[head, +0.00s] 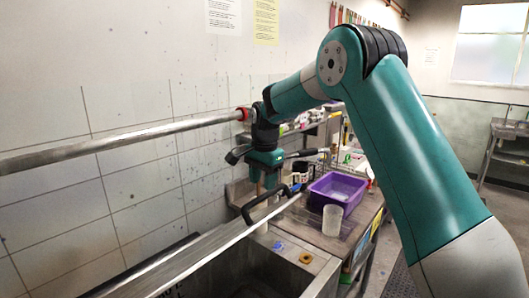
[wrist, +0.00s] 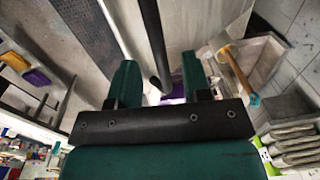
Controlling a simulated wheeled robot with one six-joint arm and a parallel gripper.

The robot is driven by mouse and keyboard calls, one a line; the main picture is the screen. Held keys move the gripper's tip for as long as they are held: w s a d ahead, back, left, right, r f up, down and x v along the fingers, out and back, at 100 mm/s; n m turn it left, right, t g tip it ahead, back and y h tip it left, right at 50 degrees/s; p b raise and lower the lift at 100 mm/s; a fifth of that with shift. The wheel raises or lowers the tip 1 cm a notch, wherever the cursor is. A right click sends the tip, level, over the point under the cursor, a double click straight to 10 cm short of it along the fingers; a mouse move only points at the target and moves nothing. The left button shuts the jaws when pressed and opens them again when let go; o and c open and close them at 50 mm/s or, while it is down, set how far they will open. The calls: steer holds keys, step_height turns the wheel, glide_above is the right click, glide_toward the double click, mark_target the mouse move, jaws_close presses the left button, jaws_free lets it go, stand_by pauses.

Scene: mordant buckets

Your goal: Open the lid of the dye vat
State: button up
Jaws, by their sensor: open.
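The dye vat (head: 308,270) is an open-topped metal basin at the bottom of the head view. Its long grey metal lid (head: 205,250) runs from the lower left toward the middle and looks tilted. A black bar handle (head: 268,205) sits near the lid's far end. My gripper (head: 264,186) is close above the handle, fingers pointing down. In the wrist view my gripper (wrist: 160,80) has its teal fingers apart, with a dark bar (wrist: 152,40), probably the handle, showing between them. I cannot tell whether they touch it.
A purple tub (head: 345,188), a white cup (head: 332,221) and a dark mug (head: 302,173) stand on the counter beyond the vat. A long metal pole (head: 120,145) crosses the left, before the tiled wall.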

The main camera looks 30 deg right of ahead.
step_height(320, 180, up, 12)
steer(key=b, duration=0.1)
steer(key=shift+s+d+r+b, duration=0.15)
steer(key=shift+s+d+b, duration=0.05)
steer(key=shift+s+b, duration=0.2)
